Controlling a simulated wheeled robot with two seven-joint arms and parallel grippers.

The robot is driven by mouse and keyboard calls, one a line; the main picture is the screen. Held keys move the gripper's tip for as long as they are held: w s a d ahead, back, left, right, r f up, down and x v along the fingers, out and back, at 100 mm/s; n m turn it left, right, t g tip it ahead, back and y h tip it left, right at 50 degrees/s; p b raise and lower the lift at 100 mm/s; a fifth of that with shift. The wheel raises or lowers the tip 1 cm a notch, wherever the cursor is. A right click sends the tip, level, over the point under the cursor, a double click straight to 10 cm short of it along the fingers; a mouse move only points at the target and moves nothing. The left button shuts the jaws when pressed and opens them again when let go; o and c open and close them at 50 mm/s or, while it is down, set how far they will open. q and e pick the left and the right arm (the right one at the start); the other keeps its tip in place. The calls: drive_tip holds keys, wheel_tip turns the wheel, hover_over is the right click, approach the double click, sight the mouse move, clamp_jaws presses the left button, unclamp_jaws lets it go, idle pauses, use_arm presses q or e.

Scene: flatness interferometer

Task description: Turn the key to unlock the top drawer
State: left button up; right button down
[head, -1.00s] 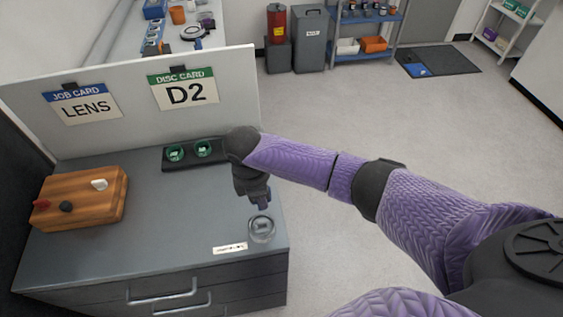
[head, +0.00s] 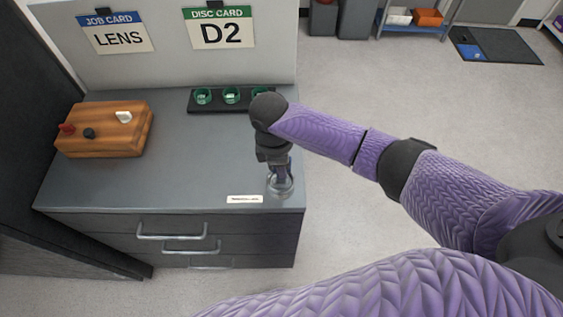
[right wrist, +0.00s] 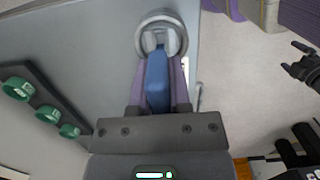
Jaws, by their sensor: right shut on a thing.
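A silver key sits in a round metal lock (head: 280,189) on the cabinet top, near its front right corner. The lock also shows in the right wrist view (right wrist: 177,36). My right gripper (head: 281,178) points down over the lock and is shut on the key's head, which its fingers partly cover. In the right wrist view the fingers (right wrist: 158,55) meet at the lock's centre. The top drawer (head: 172,230) of the grey cabinet looks closed. A dark forked shape at the right wrist view's edge appears to be my left gripper (right wrist: 300,62); its jaws are unclear.
A black tray (head: 215,106) with green-rimmed discs lies behind my right gripper. A wooden block (head: 104,142) with small knobs stands at the left. A white label (head: 245,199) lies left of the lock. A panel with cards (head: 165,62) closes the back.

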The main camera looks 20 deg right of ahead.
drive_tip(key=shift+f, duration=0.75)
drive_tip(key=shift+f+b, duration=0.4)
drive_tip(key=shift+f, duration=0.05)
drive_tip(key=shift+f, duration=0.25)
drive_tip(key=shift+f, duration=0.15)
drive_tip(key=shift+f+b, duration=0.25)
drive_tip(key=shift+b, duration=0.15)
drive_tip(key=shift+f, duration=0.1)
drive_tip(key=shift+f, duration=0.1)
